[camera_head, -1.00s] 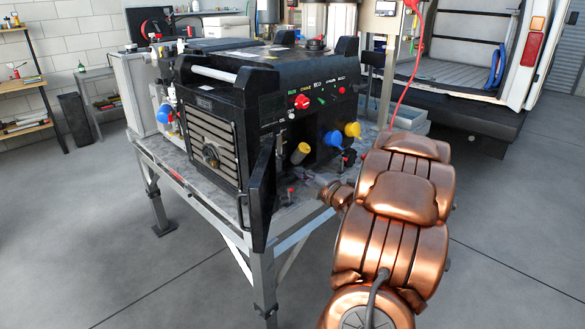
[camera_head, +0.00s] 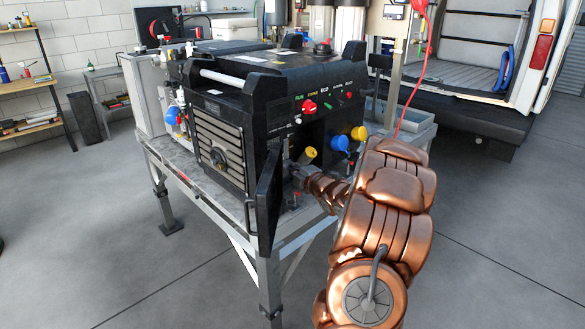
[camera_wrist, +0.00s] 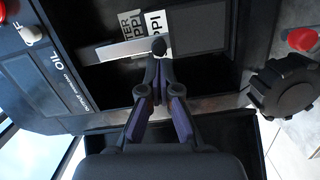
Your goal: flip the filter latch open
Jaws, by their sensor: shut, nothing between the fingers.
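The black machine (camera_head: 235,110) stands on a metal-framed table, with its black door panel (camera_head: 268,200) swung out at the front corner. My gripper (camera_wrist: 157,72) is shut and empty, with its fingertips inside a dark recess of the machine in the wrist view. A small round black knob (camera_wrist: 158,46) is just beyond the fingertips, close to a pale bar (camera_wrist: 118,48) and a white label (camera_wrist: 148,22) reading "ER" and "PPI". It may be the filter latch; I cannot tell whether the fingertips touch it. In the head view, my gripper (camera_head: 290,176) is largely hidden behind the door panel.
A large black ribbed knob (camera_wrist: 284,86) is right of my gripper in the wrist view. A red knob (camera_wrist: 302,39) is above it. Yellow (camera_head: 310,153) and blue (camera_head: 336,140) caps stick out near my arm. A red cable (camera_head: 410,95) hangs by my arm.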

